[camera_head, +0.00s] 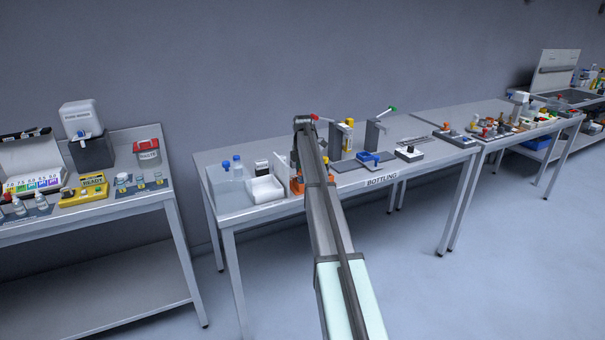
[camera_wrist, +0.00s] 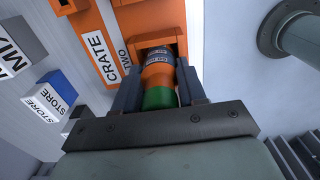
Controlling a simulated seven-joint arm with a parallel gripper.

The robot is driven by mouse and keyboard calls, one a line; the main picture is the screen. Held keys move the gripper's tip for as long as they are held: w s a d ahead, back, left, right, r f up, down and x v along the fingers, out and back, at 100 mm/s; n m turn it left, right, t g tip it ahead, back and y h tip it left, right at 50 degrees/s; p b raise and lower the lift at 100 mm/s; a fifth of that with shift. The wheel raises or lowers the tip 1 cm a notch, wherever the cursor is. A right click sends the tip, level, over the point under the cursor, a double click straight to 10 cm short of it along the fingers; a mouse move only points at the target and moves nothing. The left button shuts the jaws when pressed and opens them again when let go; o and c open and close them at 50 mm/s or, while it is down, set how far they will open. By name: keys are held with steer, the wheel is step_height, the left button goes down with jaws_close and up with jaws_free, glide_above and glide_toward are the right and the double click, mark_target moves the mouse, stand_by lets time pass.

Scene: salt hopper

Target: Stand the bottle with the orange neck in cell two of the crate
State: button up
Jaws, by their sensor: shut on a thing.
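In the wrist view my gripper (camera_wrist: 159,78) is shut on a bottle (camera_wrist: 157,76) with an orange neck band and a green top end. Its far end lies at a square opening of the orange crate (camera_wrist: 128,20), at the cell beside the word TWO. I cannot tell how deep the bottle sits in the cell or whether it touches the bottom. In the head view the orange crate (camera_head: 297,188) shows beside my arm on the bottling table. The bottle and my fingers are hidden there by my arm.
A white open tray (camera_head: 266,189) and blue-capped bottles (camera_head: 238,168) stand left of the crate. A grey stand with a green-tipped lever (camera_head: 376,132) is to the right. In the wrist view a blue STORE block (camera_wrist: 55,88) and a MIX block (camera_wrist: 18,40) lie at left.

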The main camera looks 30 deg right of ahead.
steer(key=shift+f, duration=0.1)
steer(key=o, duration=1.1)
step_height(320, 180, up, 12)
steer(key=shift+r, duration=0.15)
